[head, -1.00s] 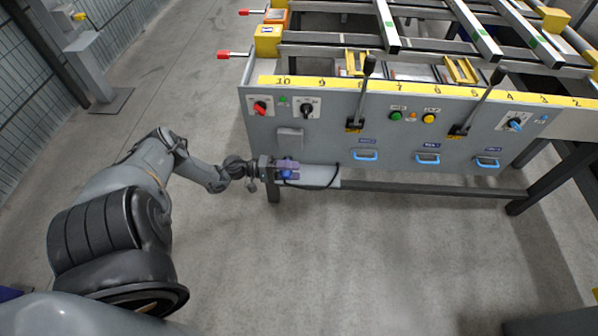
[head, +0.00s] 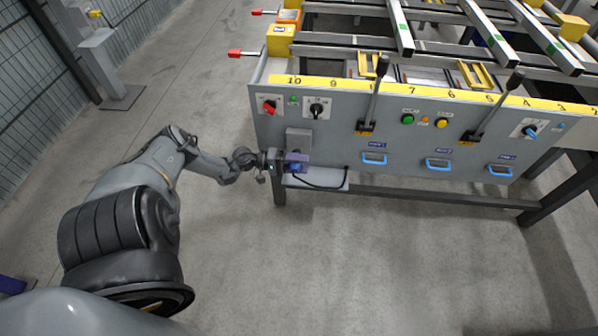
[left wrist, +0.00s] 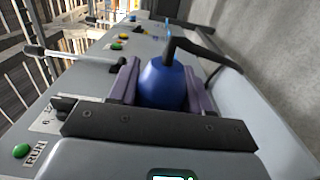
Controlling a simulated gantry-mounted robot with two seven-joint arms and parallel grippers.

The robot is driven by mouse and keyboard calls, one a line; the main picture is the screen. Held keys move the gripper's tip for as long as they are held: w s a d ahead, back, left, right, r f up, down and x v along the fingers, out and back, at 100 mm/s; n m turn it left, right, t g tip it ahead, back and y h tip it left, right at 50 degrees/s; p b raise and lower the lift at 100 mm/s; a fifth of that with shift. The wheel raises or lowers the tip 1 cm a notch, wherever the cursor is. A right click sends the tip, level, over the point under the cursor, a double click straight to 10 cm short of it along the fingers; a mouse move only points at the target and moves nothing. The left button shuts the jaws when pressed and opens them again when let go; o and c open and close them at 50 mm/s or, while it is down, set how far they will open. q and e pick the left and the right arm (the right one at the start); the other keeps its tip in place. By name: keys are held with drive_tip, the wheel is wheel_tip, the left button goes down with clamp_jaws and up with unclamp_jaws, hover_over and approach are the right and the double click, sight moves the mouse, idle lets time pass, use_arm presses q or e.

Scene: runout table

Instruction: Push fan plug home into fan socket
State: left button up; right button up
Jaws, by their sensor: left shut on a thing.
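The blue fan plug (head: 295,168) with its black cable is held between the purple fingers of my left gripper (head: 297,162). In the left wrist view the round blue plug body (left wrist: 163,85) sits between both fingers, its cable rising from it. A grey box (head: 299,139), which looks like the fan socket, is on the front panel just above the gripper. In the head view the gripper is just below this box and overlaps its lower edge; I cannot tell whether the plug touches it. The plug's front end is hidden. My right gripper is out of view.
A grey ledge (head: 325,182) under the panel lies just below the gripper, with the cable trailing over it. Rotary switches (head: 317,110), levers (head: 375,90) and blue handles (head: 374,159) stick out of the panel. The floor in front is clear.

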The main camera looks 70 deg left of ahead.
use_arm(q)
drive_tip(key=shift+w+a+b, duration=0.35)
drive_tip(key=shift+a+b, duration=0.1)
drive_tip(key=shift+a, duration=0.15)
drive_tip(key=shift+w+a+b, duration=0.3)
drive_tip(key=shift+a+b, duration=0.15)
drive_tip(key=shift+a, duration=0.1)
drive_tip(key=shift+p, duration=0.4)
idle(0.7)
idle(0.7)
drive_tip(key=shift+w+a+b, duration=0.3)
drive_tip(key=shift+a+b, duration=0.15)
drive_tip(key=shift+a, duration=0.05)
idle(0.4)
drive_tip(key=shift+w+a+b, duration=0.5)
drive_tip(key=shift+a+b, duration=0.4)
drive_tip(key=shift+b, duration=0.1)
drive_tip(key=shift+a, duration=0.1)
drive_tip(key=o, duration=1.2)
drive_tip(key=shift+w+a, duration=0.1)
